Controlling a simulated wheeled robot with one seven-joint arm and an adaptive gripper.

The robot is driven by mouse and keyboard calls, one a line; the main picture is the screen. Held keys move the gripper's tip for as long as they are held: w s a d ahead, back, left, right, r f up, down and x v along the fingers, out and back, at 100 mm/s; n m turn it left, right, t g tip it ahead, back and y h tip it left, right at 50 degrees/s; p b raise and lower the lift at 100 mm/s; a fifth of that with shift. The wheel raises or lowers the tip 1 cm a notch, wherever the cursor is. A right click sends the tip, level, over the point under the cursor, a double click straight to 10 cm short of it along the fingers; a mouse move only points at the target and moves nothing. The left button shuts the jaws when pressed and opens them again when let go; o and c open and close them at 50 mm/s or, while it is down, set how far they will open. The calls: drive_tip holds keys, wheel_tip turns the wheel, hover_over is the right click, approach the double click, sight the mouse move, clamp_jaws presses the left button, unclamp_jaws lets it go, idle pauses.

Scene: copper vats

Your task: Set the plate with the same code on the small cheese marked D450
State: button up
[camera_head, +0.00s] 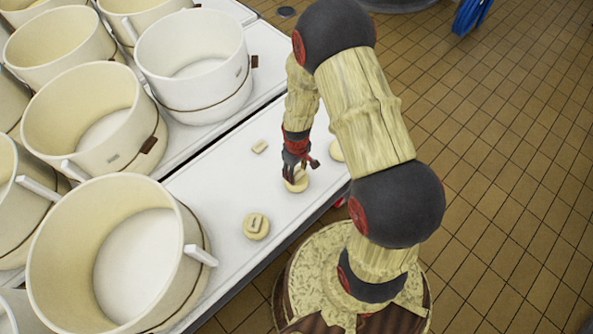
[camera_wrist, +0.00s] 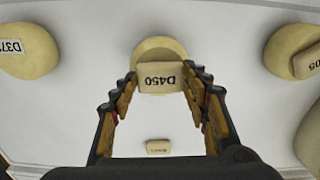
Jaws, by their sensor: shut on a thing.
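My gripper (camera_head: 296,176) is shut on a small pale plate (camera_wrist: 160,79), with a finger at each side of it in the wrist view. The plate's code reads D450, upside down in that view. A small round yellowish cheese (camera_wrist: 157,48) lies just beyond and under the plate; it also shows under my fingers in the head view (camera_head: 298,186). The plate covers part of the cheese, and any code on the cheese is hidden. I cannot tell whether the plate touches the cheese.
Another small plate (camera_head: 260,146) lies loose on the white table (camera_head: 215,190). A cheese with a plate on it (camera_head: 256,226) is nearer; another cheese (camera_head: 337,150) is partly behind my arm. Large cream vats (camera_head: 115,255) crowd the left. Bare tabletop separates the cheeses.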

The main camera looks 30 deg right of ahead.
drive_tip(key=shift+f, duration=0.45)
idle(0.3)
drive_tip(key=o, duration=1.2)
wheel_tip(320, 180, up, 12)
